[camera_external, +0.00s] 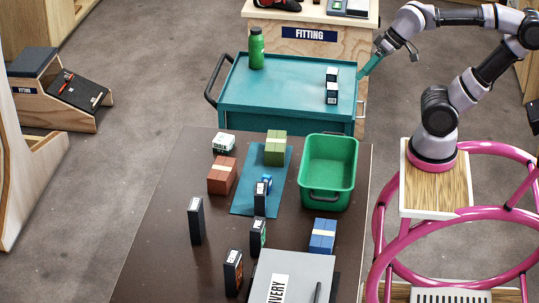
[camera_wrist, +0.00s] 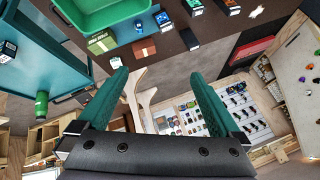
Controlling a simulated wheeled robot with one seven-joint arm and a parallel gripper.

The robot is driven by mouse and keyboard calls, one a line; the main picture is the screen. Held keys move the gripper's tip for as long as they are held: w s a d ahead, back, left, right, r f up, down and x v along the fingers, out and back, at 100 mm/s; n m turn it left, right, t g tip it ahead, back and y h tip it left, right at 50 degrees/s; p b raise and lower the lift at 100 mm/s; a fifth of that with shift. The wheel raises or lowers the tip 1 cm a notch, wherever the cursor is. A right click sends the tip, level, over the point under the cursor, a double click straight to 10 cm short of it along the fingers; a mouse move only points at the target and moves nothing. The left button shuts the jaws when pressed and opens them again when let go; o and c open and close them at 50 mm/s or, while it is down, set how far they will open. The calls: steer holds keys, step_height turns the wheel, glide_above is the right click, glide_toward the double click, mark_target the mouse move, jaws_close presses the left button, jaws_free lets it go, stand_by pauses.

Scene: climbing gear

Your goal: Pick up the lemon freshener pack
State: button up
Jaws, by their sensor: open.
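Several small dark boxes with pale labels stand on the brown table; I cannot read which is the lemon freshener pack. Two more small dark boxes (camera_external: 332,86) are on the teal cart.
A green bin (camera_external: 350,168), a brick-red box (camera_external: 222,175), an olive box (camera_external: 275,147), a blue box (camera_external: 322,236) and a grey delivery case (camera_external: 262,264) crowd the table. A green bottle (camera_external: 256,48) stands on the cart (camera_external: 285,100). The table's left front is clear.

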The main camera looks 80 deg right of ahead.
steer(key=c, duration=0.3)
steer(key=shift+c, duration=0.2)
steer(key=shift+w, duration=0.1)
